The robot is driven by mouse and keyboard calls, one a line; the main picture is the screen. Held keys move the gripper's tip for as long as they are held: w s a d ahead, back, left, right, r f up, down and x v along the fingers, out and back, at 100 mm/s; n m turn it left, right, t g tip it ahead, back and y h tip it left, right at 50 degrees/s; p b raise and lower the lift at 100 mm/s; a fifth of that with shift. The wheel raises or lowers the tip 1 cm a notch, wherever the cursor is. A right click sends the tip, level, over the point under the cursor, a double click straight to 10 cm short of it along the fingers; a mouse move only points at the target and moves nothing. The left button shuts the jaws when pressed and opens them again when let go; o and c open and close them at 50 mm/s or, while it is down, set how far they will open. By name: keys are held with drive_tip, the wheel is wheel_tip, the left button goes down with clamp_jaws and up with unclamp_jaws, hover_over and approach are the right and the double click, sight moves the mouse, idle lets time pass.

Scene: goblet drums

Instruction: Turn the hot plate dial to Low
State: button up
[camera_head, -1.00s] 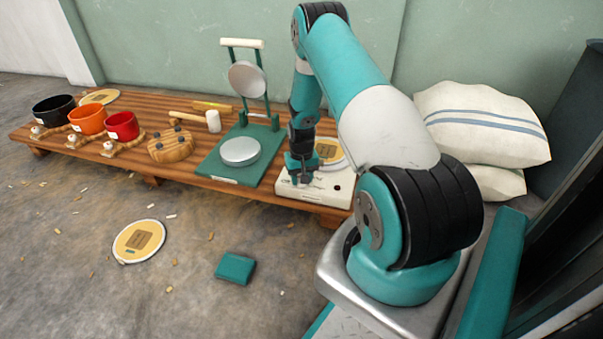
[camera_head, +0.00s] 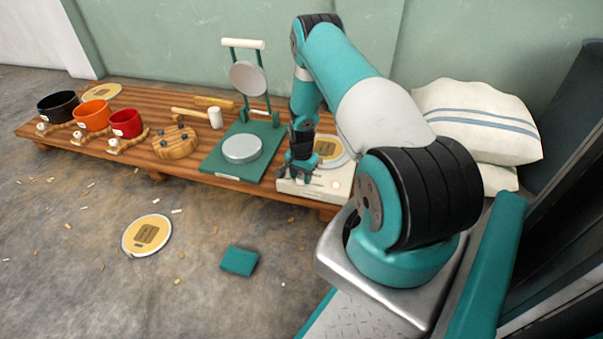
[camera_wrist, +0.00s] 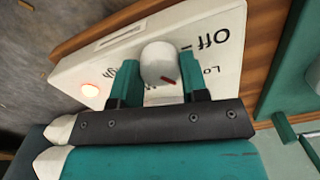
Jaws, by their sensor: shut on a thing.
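The hot plate (camera_head: 318,188) is a white box at the right end of the wooden bench. In the wrist view its panel (camera_wrist: 120,45) carries a pale round dial (camera_wrist: 158,62) with a red mark. The mark points to the lower right, on the side of the partly hidden "Lo" label (camera_wrist: 211,71); "Off" (camera_wrist: 214,38) is farther up. My gripper (camera_wrist: 160,80) is shut on the dial, one teal finger on each side. A third label is mostly hidden by a finger. In the head view my gripper (camera_head: 301,178) hides the dial.
A yellow disc (camera_head: 326,147) lies on the hot plate's top. Left of it is a green press (camera_head: 214,163), then a mallet (camera_head: 215,118) and coloured pots (camera_head: 126,124) along the bench (camera_head: 170,92). White sacks (camera_head: 475,120) stand at right. A disc (camera_head: 146,235) and green block (camera_head: 239,262) lie on the floor.

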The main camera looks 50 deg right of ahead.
sight(301, 176)
drive_tip(key=shift+m, duration=0.3)
drive_tip(key=o, duration=0.9)
wheel_tip(301, 176, up, 17)
drive_tip(key=p, duration=0.7)
drive_tip(key=shift+r, duration=0.2)
